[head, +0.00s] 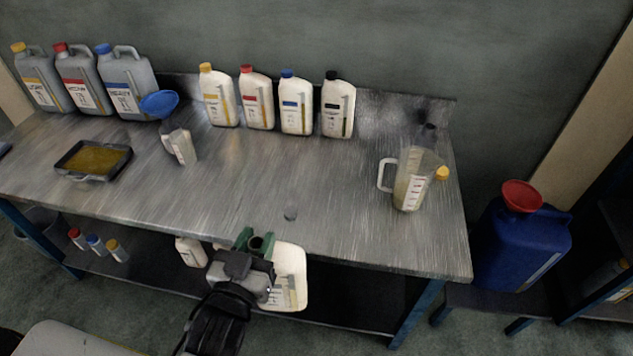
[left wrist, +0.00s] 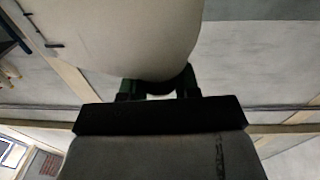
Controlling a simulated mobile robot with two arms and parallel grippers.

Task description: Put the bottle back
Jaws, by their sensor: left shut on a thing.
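My left gripper (head: 256,243) is shut on a white bottle (head: 291,262) in front of the table's front edge. Its green fingers are around the bottle's uncapped neck, and the bottle's labelled body shows to the right of the gripper. In the left wrist view the pale body of the bottle (left wrist: 120,35) fills the upper middle, with the gripper (left wrist: 160,90) at its neck. My right gripper is not in view.
On the metal table (head: 260,190) stand several white bottles (head: 297,103) and grey canisters (head: 83,82) at the back. The table's middle is clear.

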